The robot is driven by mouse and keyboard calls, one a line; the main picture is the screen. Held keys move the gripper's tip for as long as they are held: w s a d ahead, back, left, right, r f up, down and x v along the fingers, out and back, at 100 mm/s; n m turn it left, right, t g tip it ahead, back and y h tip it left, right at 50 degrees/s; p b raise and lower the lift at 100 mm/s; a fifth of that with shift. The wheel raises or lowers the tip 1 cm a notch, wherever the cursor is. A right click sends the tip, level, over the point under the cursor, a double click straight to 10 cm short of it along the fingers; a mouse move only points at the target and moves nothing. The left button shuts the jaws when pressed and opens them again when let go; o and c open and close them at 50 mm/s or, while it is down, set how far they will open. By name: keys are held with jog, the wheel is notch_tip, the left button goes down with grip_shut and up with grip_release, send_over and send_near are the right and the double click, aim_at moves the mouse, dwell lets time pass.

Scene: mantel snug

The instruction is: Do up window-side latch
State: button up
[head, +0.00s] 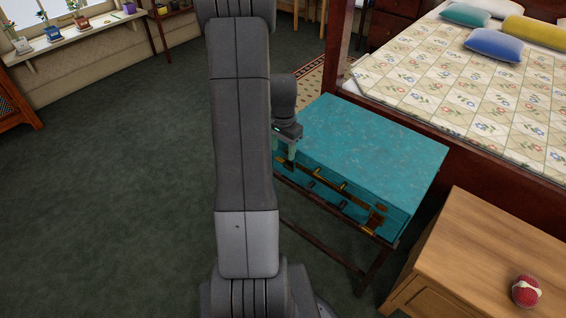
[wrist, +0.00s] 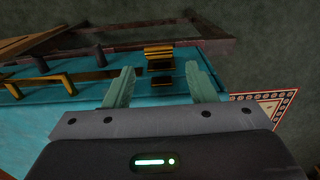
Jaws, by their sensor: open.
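A teal case (head: 375,140) lies flat on a dark stand, with brass fittings along its front side. The window-side latch (wrist: 158,52) shows in the wrist view as a brass piece with a dark plate and a smaller brass part below it. In the head view my gripper mostly hides it. My gripper (head: 286,160) is at the left end of the case's front. Its two pale green fingers (wrist: 160,76) are apart, one on each side of the latch, with nothing held. I cannot tell whether they touch it. The far latch (head: 377,218) sits near the right front corner.
The case's handle (wrist: 58,80) lies beside the latch, with dark knobs near it. A wooden cabinet (head: 490,240) with a red ball (head: 526,291) stands at right. A bed (head: 470,85) is behind the case. Open dark green carpet (head: 120,150) lies left.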

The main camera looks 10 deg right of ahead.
aim_at(283, 164)
notch_tip(283, 164, down, 6)
jog(key=shift+r+b, duration=0.15)
jog(key=shift+b, duration=0.25)
